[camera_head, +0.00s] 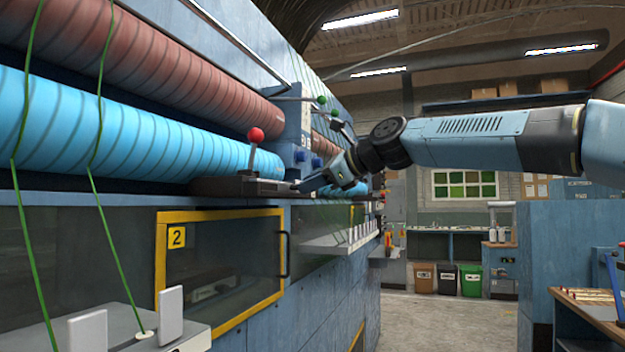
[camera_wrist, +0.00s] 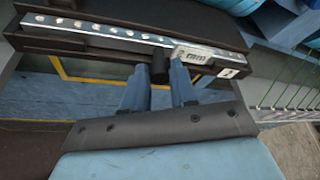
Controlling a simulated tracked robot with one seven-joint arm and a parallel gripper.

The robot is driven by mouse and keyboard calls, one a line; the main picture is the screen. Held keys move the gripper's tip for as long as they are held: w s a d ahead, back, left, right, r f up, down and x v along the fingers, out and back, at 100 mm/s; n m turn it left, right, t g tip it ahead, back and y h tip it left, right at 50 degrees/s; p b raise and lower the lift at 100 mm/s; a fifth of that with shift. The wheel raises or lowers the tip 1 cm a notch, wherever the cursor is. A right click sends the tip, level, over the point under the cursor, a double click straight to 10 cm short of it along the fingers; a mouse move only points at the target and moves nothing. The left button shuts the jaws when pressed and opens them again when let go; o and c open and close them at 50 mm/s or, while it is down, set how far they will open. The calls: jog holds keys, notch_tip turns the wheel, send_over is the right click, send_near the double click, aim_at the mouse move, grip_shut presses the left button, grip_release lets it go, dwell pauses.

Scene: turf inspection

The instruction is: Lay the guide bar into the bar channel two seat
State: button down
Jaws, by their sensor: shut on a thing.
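My gripper (camera_wrist: 160,84) is shut on a short black handle (camera_wrist: 159,68) of the guide bar. The guide bar (camera_wrist: 110,33) is a long silvery strip with several round studs and a metal block at its right end. It lies along a dark channel (camera_wrist: 235,45), which has a "2" plate at its right end. I cannot tell whether the bar is fully down in the channel or just above it. In the head view the dark channel (camera_head: 225,186) sits on the machine ledge, and my gripper (camera_head: 308,184) is at its right end.
A red-knobbed lever (camera_head: 255,136) stands up at the channel. Blue (camera_head: 110,125) and red-brown (camera_head: 175,70) rollers run behind. A yellow-framed window marked 2 (camera_head: 220,262) is below. A white shelf (camera_head: 340,243) juts out. Green yarns hang at left. The floor to the right is clear.

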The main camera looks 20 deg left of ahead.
jog(key=c, duration=0.8)
grip_release()
jog(key=shift+d, duration=0.15)
jog(key=v, duration=1.3)
jog(key=shift+d+r, duration=0.15)
jog(key=shift+d, duration=0.1)
jog(key=shift+s, duration=0.1)
